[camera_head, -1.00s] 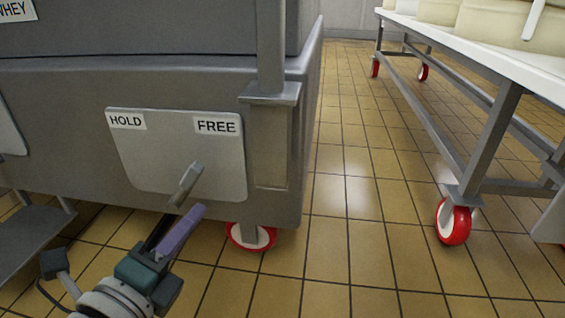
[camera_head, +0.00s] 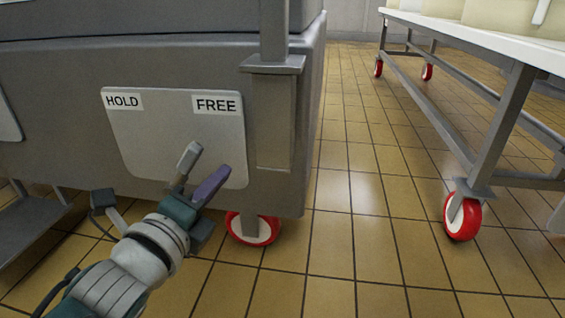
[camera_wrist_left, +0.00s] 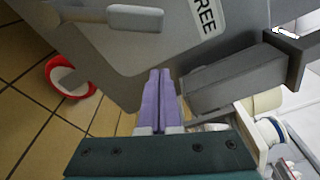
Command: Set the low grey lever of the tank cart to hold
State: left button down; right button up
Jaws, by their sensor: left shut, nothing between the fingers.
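The low grey lever (camera_head: 189,158) sticks out in front of a pale plate (camera_head: 150,145) on the tank cart (camera_head: 60,135). The plate has a HOLD label (camera_head: 123,101) at upper left and a FREE label (camera_head: 216,105) at upper right. The lever's tip leans up and right, nearer FREE. My left gripper (camera_head: 222,173) is shut and empty, its purple fingers just right of and below the lever's tip; whether they touch is unclear. In the left wrist view, the lever's grip (camera_wrist_left: 135,17) is above and left of the shut fingers (camera_wrist_left: 160,76), apart in the picture. My right gripper is out of view.
A red-rimmed caster (camera_head: 252,229) stands under the cart's corner, below my gripper. A grey corner post (camera_head: 273,120) is right of the plate. A white-topped table (camera_head: 480,35) on red casters stands at right, with open tiled floor (camera_head: 345,200) between.

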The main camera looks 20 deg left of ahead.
aim_at(183, 169)
pick_arm(q)
jog(key=a, duration=0.1)
jog(key=a+r, duration=0.1)
jog(key=w+a, duration=0.1)
jog(key=shift+a+r, duration=0.2)
jog(key=shift+a, duration=0.15)
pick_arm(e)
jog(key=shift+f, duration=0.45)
pick_arm(q)
jog(key=shift+w, duration=0.1)
